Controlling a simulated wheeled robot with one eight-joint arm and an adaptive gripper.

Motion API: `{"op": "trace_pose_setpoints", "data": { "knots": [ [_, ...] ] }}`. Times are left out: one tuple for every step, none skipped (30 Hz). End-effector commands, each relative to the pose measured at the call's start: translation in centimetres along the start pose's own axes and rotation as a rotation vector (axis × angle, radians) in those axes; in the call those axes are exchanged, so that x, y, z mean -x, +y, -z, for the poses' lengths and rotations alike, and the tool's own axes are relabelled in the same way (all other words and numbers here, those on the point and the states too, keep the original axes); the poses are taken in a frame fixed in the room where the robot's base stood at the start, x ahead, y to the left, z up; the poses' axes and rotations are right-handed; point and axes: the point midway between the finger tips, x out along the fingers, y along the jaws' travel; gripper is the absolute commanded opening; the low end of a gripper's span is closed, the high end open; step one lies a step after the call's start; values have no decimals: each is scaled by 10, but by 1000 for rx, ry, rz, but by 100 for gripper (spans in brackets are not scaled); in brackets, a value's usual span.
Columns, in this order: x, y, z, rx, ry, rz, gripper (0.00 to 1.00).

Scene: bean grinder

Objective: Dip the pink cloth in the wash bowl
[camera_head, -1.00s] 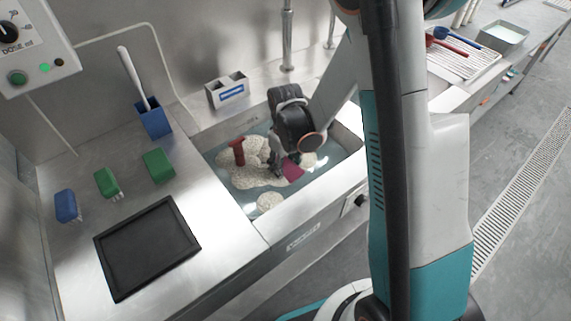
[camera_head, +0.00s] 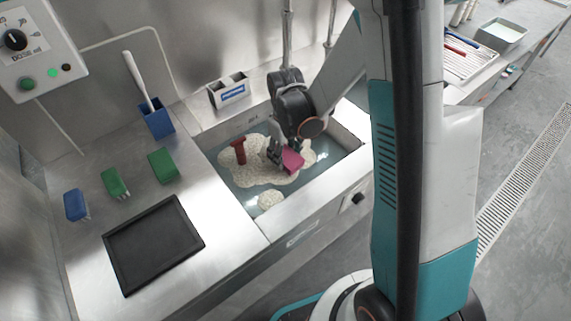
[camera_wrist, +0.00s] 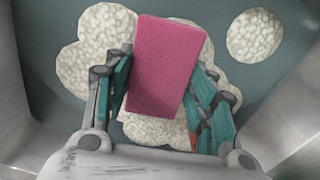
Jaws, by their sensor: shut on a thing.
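The pink cloth (camera_head: 292,160) is a small folded pad, held at the end of my gripper (camera_head: 276,153). In the wrist view the cloth (camera_wrist: 167,66) lies between the two teal fingers of my gripper (camera_wrist: 158,95), which are shut on it. The wash bowl appears as a steel basin (camera_head: 240,200) of grey-blue water with patches of pale foam (camera_head: 268,199). The cloth is over the basin, above the foam. I cannot tell whether its lower edge touches the water.
A red-handled tool (camera_head: 239,151) stands in the foam left of my gripper.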

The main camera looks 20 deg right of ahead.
Motion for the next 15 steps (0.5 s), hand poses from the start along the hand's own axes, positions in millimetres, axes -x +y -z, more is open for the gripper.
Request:
{"op": "trace_pose_setpoints", "data": {
  "knots": [
    [8,0,0,0,0,0,32],
    [10,0,0,0,0,0,32],
    [14,0,0,0,0,0,32],
    [16,0,0,0,0,0,32],
    [19,0,0,0,0,0,32],
    [23,0,0,0,0,0,32],
    [25,0,0,0,0,0,32],
    [28,0,0,0,0,0,32],
    [32,0,0,0,0,0,32],
    [34,0,0,0,0,0,32],
    [37,0,0,0,0,0,32],
    [41,0,0,0,0,0,32],
    [44,0,0,0,0,0,32],
    [46,0,0,0,0,0,32],
    [50,0,0,0,0,0,32]
  ]
}}
